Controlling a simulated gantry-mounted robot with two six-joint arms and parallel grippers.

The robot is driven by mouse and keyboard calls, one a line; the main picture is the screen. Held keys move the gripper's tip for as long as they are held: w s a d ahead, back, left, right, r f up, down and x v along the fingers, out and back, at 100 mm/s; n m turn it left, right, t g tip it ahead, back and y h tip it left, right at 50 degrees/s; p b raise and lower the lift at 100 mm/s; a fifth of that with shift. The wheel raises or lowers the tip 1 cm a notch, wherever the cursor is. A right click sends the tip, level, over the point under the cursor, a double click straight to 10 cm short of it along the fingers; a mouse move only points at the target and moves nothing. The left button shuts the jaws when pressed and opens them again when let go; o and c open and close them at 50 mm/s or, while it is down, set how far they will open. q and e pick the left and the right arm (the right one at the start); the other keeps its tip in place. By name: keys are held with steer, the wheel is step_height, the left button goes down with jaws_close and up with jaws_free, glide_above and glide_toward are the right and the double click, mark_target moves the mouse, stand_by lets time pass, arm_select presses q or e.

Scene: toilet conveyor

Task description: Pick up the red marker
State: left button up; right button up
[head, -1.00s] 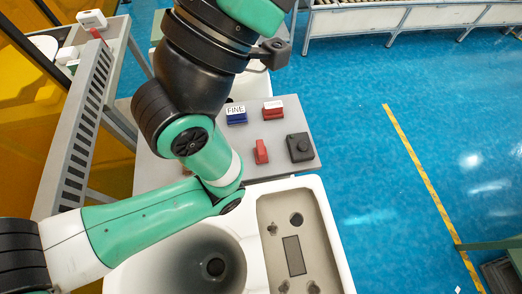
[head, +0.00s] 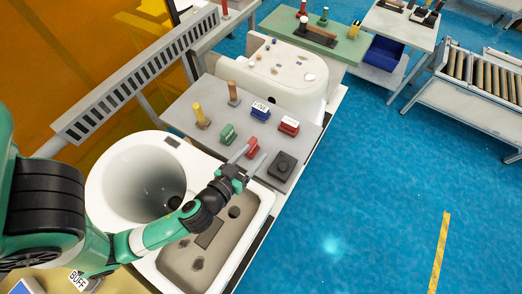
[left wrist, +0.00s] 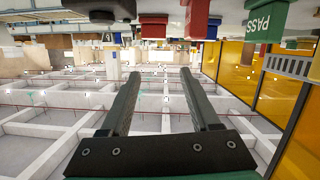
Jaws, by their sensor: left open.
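A small red block-like piece (head: 252,146), the red marker as far as I can tell, stands on the grey tabletop (head: 190,100). It shows at the top of the left wrist view (left wrist: 197,18), beyond the fingertips. My left gripper (head: 254,154) is open with its fingers pointing toward the piece. In the left wrist view the gap between the fingers (left wrist: 160,74) is empty. The head view does not settle whether the fingers touch the piece. A second red piece with a white label (head: 289,126) stands further back. My right gripper is not in view.
A black box (head: 282,165) lies right of the red piece, and a green stamp (head: 228,134) left of it. A blue stamp (head: 260,112), a yellow upright piece (head: 201,116) and a brown one (head: 233,93) stand nearby. A white toilet (head: 103,180) is in front.

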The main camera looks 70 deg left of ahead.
arm_select(q)
steer(key=shift+m+g, duration=0.3)
steer(key=shift+g, duration=0.3)
steer(key=s+f, duration=0.1)
steer(key=s, duration=0.1)
steer(key=s+f, duration=0.1)
steer(key=s, duration=0.1)
steer(key=shift+s+d+f, duration=0.1)
steer(key=shift+d+f, duration=0.1)
steer(key=shift+f, duration=0.1)
steer(key=s, duration=0.1)
steer(key=s+a+p, duration=0.1)
steer(key=shift+s+a+f+g, duration=0.2)
steer(key=shift+s+f+g, duration=0.1)
steer(key=shift+s+f, duration=0.1)
steer(key=shift+w+a+f, duration=0.1)
steer(key=shift+w, duration=0.35)
steer(key=p+x, duration=0.1)
steer(key=x, duration=0.4)
steer(key=shift+w+a+f, duration=0.1)
steer(key=shift+w, duration=0.2)
steer(key=shift+x, duration=2.75)
jaws_close()
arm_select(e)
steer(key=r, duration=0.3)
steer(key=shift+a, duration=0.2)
